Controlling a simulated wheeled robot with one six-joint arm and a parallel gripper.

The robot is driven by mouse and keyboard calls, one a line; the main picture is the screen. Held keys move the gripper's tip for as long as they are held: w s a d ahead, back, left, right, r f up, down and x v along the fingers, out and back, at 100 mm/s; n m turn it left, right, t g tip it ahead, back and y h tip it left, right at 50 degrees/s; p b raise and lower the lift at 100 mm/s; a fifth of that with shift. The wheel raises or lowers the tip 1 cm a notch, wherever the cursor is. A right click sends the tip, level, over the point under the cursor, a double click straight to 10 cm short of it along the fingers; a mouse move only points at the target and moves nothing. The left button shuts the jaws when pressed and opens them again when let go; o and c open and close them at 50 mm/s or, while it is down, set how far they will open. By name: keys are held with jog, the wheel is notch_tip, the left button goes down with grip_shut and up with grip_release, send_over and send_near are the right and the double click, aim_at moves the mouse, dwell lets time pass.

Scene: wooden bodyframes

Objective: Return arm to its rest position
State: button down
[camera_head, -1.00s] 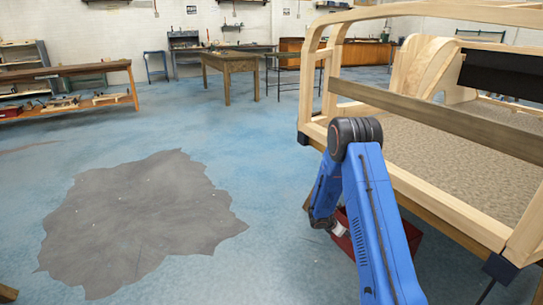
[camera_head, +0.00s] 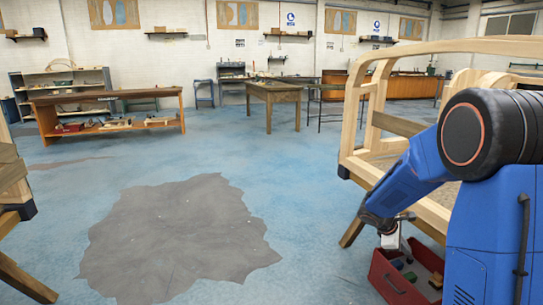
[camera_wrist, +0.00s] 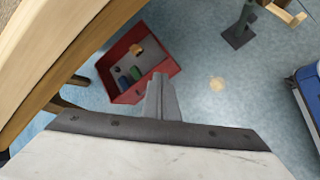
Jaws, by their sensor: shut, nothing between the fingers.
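My blue arm (camera_head: 490,190) is folded at the right of the head view, with its black elbow joint close to the camera. My gripper (camera_head: 391,250) points down in front of the wooden bodyframe, above a red box (camera_head: 392,284). In the wrist view the fingers of my gripper (camera_wrist: 158,80) are together, with nothing between them. The red box (camera_wrist: 119,62) is below and beyond the fingertips there, apart from them. It holds a few small coloured items.
A wooden bodyframe (camera_head: 362,120) stands close behind my arm, and its wood (camera_wrist: 60,40) fills the wrist view's upper left. Another wooden frame (camera_head: 22,280) is at the left edge. Blue floor with a grey patch (camera_head: 180,240) is open between. Benches (camera_head: 272,92) stand at the back.

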jog(key=s+a+r+m+t+y, duration=0.1)
jog(key=s+a+r+m, duration=0.3)
jog(key=s, duration=0.8)
jog(key=s+a+r+m+t+y, duration=0.1)
jog(key=s+a+r+m+y, duration=0.3)
jog(key=s, duration=0.8)
jog(key=s+a+r+m+t+y, duration=0.1)
jog(key=s+a+r+m+y, duration=0.2)
jog(key=s+a+r, duration=0.3)
jog(key=s+a+m, duration=0.1)
jog(key=s+a, duration=0.3)
jog(key=s, duration=0.1)
jog(key=shift+s+a+r, duration=0.3)
jog(key=shift+s+r, duration=0.1)
